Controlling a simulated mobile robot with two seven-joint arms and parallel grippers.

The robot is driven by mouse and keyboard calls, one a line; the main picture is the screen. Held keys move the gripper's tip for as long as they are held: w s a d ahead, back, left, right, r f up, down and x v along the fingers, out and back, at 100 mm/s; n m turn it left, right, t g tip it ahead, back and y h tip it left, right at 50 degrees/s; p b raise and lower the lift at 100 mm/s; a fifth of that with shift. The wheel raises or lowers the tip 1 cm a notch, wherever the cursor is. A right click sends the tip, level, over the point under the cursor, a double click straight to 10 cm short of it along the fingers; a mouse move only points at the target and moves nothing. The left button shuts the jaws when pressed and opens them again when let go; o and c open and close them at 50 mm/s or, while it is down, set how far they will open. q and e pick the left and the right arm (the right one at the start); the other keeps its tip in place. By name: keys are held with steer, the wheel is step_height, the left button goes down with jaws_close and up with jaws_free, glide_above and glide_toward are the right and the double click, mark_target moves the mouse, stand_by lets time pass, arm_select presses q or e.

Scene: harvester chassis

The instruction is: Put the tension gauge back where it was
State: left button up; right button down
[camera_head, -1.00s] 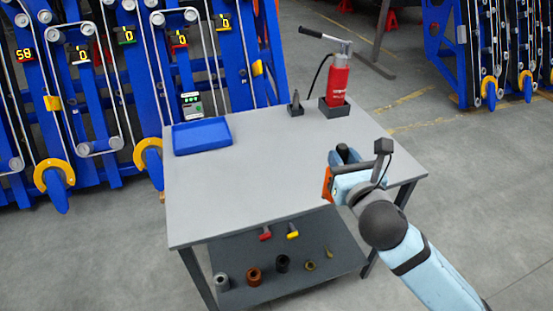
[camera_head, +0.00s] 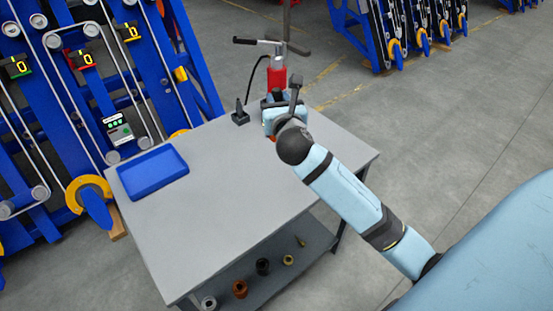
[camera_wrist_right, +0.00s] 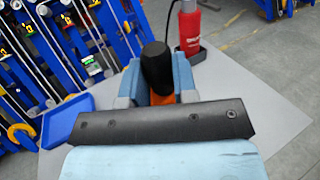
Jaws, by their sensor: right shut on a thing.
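My right gripper (camera_head: 277,102) is over the back part of the grey table, in front of the red hand pump. It is shut on a tool with a dark rounded top and an orange part, which I take to be the tension gauge. In the right wrist view its dark top (camera_wrist_right: 156,66) stands between the blue fingers (camera_wrist_right: 157,88), with orange (camera_wrist_right: 163,99) below. The head view hides most of it behind the gripper and wrist. I cannot tell how high it is above the table. My left gripper is not in view.
The red pump (camera_head: 277,78) stands at the table's back edge, beside a small black holder (camera_head: 240,116). A blue tray (camera_head: 152,172) lies at the left. The table's middle (camera_head: 225,210) is clear. Blue harvester frames (camera_head: 95,75) stand behind, with a grey green-lit device (camera_head: 118,129).

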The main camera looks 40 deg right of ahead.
step_height(320, 180, down, 12)
steer(key=b, duration=0.2)
steer(key=shift+b, duration=0.4)
steer(key=shift+f, duration=0.15)
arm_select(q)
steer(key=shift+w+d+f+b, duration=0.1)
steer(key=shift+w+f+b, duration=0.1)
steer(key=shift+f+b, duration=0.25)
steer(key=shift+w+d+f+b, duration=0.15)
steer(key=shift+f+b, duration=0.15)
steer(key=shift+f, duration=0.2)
arm_select(e)
step_height(320, 180, down, 4)
steer(key=shift+f, duration=0.2)
steer(key=c, duration=0.9)
jaws_free()
steer(key=shift+a+f, duration=0.1)
steer(key=shift+c, duration=0.2)
steer(key=shift+o, duration=0.2)
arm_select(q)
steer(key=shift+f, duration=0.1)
